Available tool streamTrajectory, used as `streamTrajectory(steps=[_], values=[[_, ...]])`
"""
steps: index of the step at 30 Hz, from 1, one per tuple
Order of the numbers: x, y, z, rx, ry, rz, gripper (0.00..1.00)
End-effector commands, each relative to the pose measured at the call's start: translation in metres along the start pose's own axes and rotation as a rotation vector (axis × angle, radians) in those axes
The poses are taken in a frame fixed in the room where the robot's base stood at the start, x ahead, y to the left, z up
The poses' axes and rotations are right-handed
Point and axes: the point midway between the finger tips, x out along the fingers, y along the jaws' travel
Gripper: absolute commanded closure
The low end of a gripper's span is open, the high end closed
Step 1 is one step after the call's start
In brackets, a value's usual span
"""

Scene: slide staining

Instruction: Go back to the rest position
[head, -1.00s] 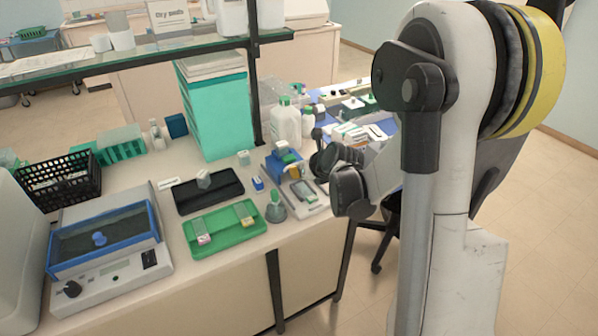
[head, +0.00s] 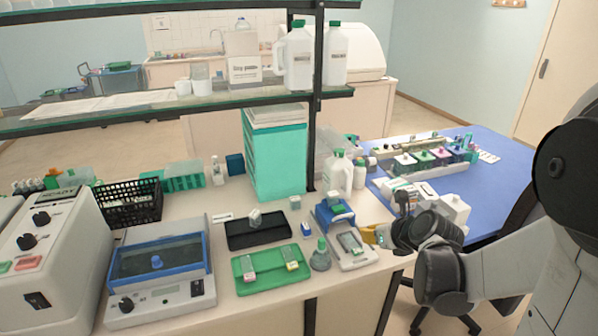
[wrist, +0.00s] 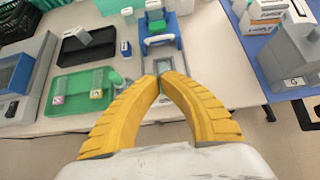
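My gripper (head: 372,235) hangs over the front right edge of the bench, beside the grey device with a small window (head: 352,247). In the wrist view its two yellow fingers (wrist: 160,78) come together at the tips, with nothing visible held. The tips overlap the near end of the grey device (wrist: 164,62) in that picture; I cannot tell the height gap. My forearm reaches in from the right side of the head view.
Staining jars stand on the blue mat (head: 495,200) at right. A glass shelf (head: 150,112) spans above.

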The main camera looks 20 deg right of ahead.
Motion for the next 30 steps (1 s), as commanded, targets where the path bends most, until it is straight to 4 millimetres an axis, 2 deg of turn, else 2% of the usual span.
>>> streamTrajectory(steps=[4, 7, 11, 15, 21, 25, 27, 30], values=[[-0.004, 0.009, 0.002, -0.092, 0.01, 0.007, 1.0], [-0.017, 0.031, 0.005, -0.336, 0.035, 0.023, 1.0], [-0.046, 0.073, 0.005, -0.857, 0.077, 0.07, 1.0], [-0.083, 0.114, -0.005, -1.487, 0.105, 0.141, 1.0], [-0.133, 0.154, -0.03, -2.345, 0.101, 0.265, 1.0], [-0.156, 0.167, -0.046, -2.76, 0.081, 0.334, 1.0], [-0.164, 0.17, -0.052, -2.91, 0.07, 0.362, 1.0], [-0.17, 0.172, -0.057, -3.036, 0.06, 0.387, 1.0]])
